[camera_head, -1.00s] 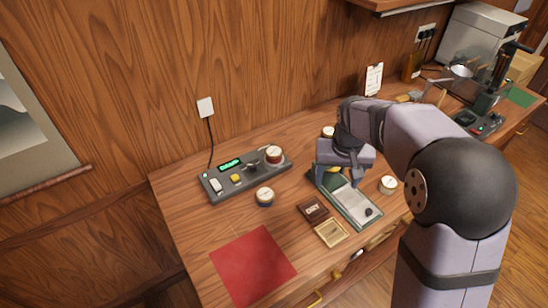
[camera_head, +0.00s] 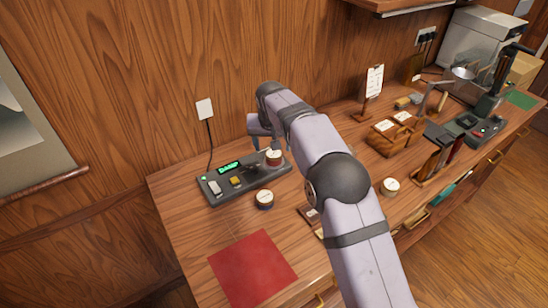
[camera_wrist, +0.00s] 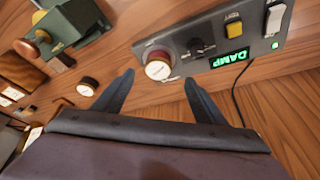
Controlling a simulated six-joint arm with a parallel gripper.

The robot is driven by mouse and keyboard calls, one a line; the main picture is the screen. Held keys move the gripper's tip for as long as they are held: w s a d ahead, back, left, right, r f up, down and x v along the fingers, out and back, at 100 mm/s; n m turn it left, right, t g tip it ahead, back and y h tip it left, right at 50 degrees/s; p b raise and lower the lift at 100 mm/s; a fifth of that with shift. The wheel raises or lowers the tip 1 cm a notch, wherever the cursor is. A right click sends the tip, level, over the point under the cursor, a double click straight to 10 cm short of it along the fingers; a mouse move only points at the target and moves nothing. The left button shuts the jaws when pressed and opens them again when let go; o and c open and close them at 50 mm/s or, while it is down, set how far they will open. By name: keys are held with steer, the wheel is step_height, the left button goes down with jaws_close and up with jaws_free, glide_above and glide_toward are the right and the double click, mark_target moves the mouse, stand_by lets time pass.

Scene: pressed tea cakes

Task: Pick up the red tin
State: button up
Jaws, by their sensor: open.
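The red tin (camera_head: 274,157), with a pale round lid, stands on the right end of the grey control box (camera_head: 215,196). In the wrist view the red tin (camera_wrist: 158,66) lies just beyond and between my fingertips. My gripper (camera_head: 267,143) is at the back of the box, close to the tin. In the wrist view my gripper (camera_wrist: 158,77) is open, its two fingers apart with nothing held. Whether the fingers touch the tin is not clear.
A dark-bodied tin (camera_head: 265,199) stands just in front of the box. Another pale-lidded tin (camera_head: 390,186) stands to the right. A red mat (camera_head: 252,268) lies flat at the front left. The box's green display reads DAMP. The wooden wall stands close behind.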

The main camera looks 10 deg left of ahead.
mark_target(274, 154)
steer(key=shift+p+x, duration=1.65)
steer(key=shift+x, duration=0.9)
steer(key=shift+p+x, duration=0.3)
steer(key=shift+x, duration=0.6)
steer(key=shift+d, duration=0.15)
steer(key=c, duration=1.3)
steer(key=shift+o, duration=0.2)
steer(key=shift+w+r, duration=0.1)
steer(key=shift+r, duration=0.05)
step_height(274, 154, up, 10)
steer(key=b, duration=0.2)
